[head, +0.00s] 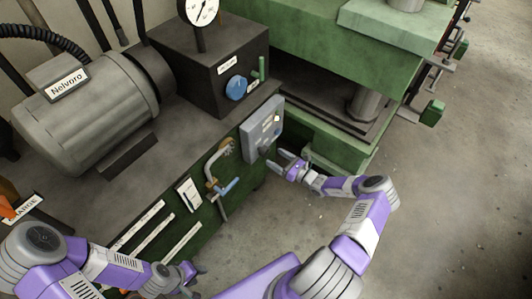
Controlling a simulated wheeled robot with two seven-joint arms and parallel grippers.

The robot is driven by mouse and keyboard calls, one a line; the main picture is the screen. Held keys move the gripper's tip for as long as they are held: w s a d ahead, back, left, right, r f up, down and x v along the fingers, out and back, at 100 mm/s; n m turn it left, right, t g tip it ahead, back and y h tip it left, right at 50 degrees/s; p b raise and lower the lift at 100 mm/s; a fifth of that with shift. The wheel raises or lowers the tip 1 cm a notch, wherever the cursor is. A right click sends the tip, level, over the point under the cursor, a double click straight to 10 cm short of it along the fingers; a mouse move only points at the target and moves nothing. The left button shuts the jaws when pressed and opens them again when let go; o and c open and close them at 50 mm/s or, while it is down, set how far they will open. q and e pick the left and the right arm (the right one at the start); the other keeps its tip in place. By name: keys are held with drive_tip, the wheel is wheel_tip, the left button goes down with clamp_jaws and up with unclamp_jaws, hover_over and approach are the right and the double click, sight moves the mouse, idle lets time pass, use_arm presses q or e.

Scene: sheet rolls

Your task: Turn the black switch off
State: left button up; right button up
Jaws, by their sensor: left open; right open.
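A grey control box (248,137) is fixed to the side of the green machine base. A small dark switch (264,151) shows low on its front, with a small pale lamp (277,118) above. The switch's exact position is too small to read. My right gripper (278,160) is open and empty, with its fingers pointing at the lower part of the box, close to the switch. I cannot tell whether a finger touches it. My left gripper (198,280) is open and empty at the bottom of the view, beside the base and away from the box.
A curved metal pipe with a blue-handled valve (226,188) sticks out left of the box. A blue knob (236,88) and green lever (261,68) sit above. A green press (345,50) stands behind.

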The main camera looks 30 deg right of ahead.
sight(268, 153)
drive_tip(key=b+x, duration=0.1)
drive_tip(key=x, duration=0.5)
drive_tip(key=shift+a+b, duration=0.15)
drive_tip(key=shift+b, duration=0.2)
drive_tip(key=shift+c, duration=0.3)
drive_tip(key=c, duration=0.9)
